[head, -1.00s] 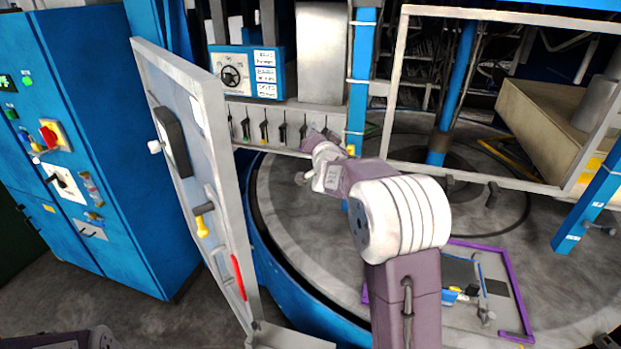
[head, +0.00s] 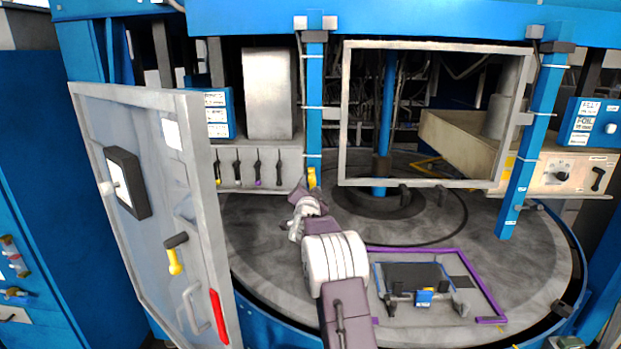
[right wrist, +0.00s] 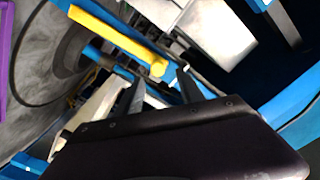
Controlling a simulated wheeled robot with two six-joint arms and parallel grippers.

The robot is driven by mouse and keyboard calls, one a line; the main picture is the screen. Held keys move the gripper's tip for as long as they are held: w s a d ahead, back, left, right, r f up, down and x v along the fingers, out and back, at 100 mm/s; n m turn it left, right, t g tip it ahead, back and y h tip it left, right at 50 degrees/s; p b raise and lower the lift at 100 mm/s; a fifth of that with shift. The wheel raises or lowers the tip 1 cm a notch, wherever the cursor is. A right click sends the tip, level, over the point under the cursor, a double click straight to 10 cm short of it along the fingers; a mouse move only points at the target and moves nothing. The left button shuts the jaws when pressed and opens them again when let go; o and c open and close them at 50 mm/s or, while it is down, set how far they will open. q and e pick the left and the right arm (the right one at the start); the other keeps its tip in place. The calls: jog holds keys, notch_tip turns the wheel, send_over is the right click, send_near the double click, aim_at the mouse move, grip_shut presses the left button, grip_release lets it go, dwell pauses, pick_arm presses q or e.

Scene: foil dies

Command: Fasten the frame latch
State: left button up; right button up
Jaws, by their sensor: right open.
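A yellow latch handle (head: 311,178) is on the left blue post, beside the left edge of the pale rectangular frame (head: 440,46). In the head view the frame hangs between the two blue posts, with a narrow gap at the left post; I cannot tell whether it touches the post. My right gripper (head: 308,193) is just below the yellow handle and partly hidden by its own wrist. In the right wrist view the handle is a long yellow bar (right wrist: 115,38) just beyond the open fingers (right wrist: 160,88), and nothing is between them. My left gripper is out of view.
A grey door (head: 150,230) with a yellow-handled lever (head: 175,255) and a red grip stands open at the left. A purple-edged plate (head: 480,285) lies on the round grey table (head: 270,240). A beige unit (head: 560,175) stands at the right.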

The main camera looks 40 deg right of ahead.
aim_at(311, 180)
jog(key=p+x, duration=0.2)
jog(key=x, duration=0.1)
jog(key=shift+w+d+r, duration=0.1)
jog(key=shift+w+r, duration=0.2)
jog(key=shift+r, duration=0.05)
jog(key=w+d+p, duration=0.1)
jog(key=w+d+f+p, duration=0.1)
jog(key=d, duration=0.1)
jog(key=shift+w+d, duration=0.1)
jog(key=shift+w, duration=0.15)
jog(key=shift+a+r, duration=0.15)
jog(key=shift+a, duration=0.25)
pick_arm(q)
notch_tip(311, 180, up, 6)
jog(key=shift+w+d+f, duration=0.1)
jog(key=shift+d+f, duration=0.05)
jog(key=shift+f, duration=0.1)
pick_arm(e)
jog(key=shift+d, duration=0.2)
grip_shut()
